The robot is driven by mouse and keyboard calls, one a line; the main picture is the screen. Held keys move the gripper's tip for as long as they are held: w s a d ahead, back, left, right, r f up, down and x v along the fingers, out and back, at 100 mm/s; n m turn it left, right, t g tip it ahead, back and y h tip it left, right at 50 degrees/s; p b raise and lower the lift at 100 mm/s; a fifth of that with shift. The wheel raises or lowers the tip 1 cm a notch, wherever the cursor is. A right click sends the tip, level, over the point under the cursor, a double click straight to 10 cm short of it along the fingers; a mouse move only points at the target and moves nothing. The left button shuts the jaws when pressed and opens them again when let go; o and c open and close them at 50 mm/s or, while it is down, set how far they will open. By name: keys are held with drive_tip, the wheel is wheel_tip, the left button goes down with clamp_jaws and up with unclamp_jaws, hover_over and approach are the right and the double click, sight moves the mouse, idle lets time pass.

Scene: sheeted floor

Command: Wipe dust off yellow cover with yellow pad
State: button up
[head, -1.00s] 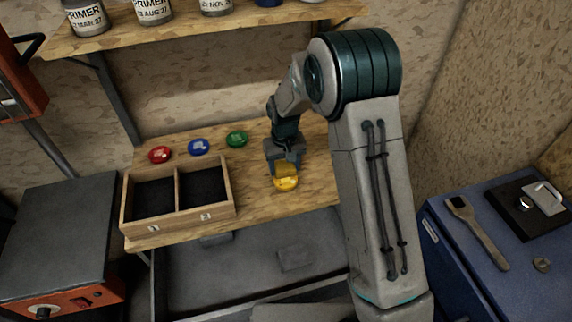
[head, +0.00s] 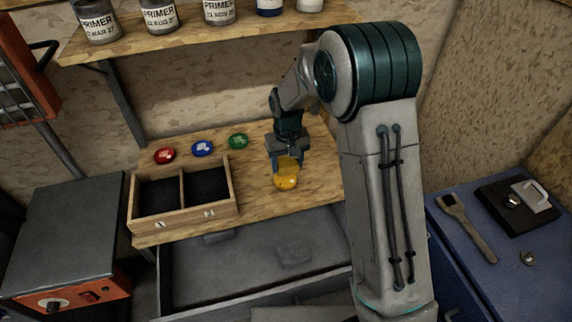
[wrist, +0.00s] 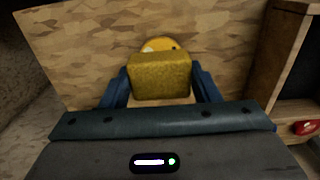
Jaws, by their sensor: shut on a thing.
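The yellow cover (head: 286,183) lies on the wooden worktop under my gripper. In the wrist view, the cover (wrist: 157,44) shows a pale patch and a dark spot beyond the pad. My gripper (head: 287,165) is shut on the yellow pad (wrist: 160,75), a spongy block held between its two blue fingers. The pad (head: 288,164) is right at the cover, overlapping its back part in the head view. I cannot tell whether they touch. Much of the cover is hidden behind the pad in the wrist view.
Red (head: 164,156), blue (head: 202,148) and green (head: 238,141) covers sit in a row at the back left. A two-compartment wooden box (head: 184,220) stands in front of them. A shelf (head: 220,30) with primer jars hangs above. A brush (head: 466,228) lies on the blue cabinet at right.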

drive_tip(key=shift+r+p, duration=0.35)
drive_tip(key=shift+r, duration=0.65)
